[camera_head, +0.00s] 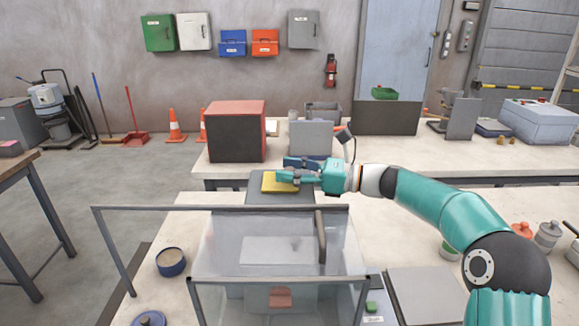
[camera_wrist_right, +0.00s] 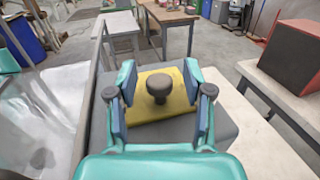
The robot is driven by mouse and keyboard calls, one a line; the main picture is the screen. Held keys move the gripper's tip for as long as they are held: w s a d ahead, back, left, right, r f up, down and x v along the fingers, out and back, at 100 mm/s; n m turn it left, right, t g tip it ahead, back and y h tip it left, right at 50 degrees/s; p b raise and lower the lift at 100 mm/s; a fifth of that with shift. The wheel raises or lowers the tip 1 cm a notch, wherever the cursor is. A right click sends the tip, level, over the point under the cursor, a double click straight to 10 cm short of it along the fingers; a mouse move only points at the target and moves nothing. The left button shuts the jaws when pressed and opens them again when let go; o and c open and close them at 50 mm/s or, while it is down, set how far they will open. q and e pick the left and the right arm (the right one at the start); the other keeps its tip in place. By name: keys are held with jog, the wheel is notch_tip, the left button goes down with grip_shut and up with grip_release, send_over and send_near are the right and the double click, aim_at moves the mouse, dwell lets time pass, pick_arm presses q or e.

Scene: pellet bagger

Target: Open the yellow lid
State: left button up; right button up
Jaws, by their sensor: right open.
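The yellow lid (camera_head: 279,182) lies flat on top of a grey box (camera_head: 262,197) behind the clear-walled machine. In the right wrist view the yellow lid (camera_wrist_right: 176,92) carries a dark round knob (camera_wrist_right: 159,86) on its top. My right gripper (camera_head: 287,172) reaches in from the right at the lid. In the right wrist view its fingers (camera_wrist_right: 160,88) are apart, one on each side of the knob. I cannot tell whether they touch it. My left gripper is not in view.
The clear guard (camera_head: 275,240) with a metal frame stands in front of the lid. A red-and-black box (camera_head: 237,131) stands on the back table.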

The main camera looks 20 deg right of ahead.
jog(key=shift+w+a, duration=0.1)
jog(key=shift+a, duration=0.05)
grip_shut()
dwell(0.4)
jog(key=s+d+p, duration=0.2)
jog(key=d, duration=0.5)
jog(key=shift+p, duration=0.35)
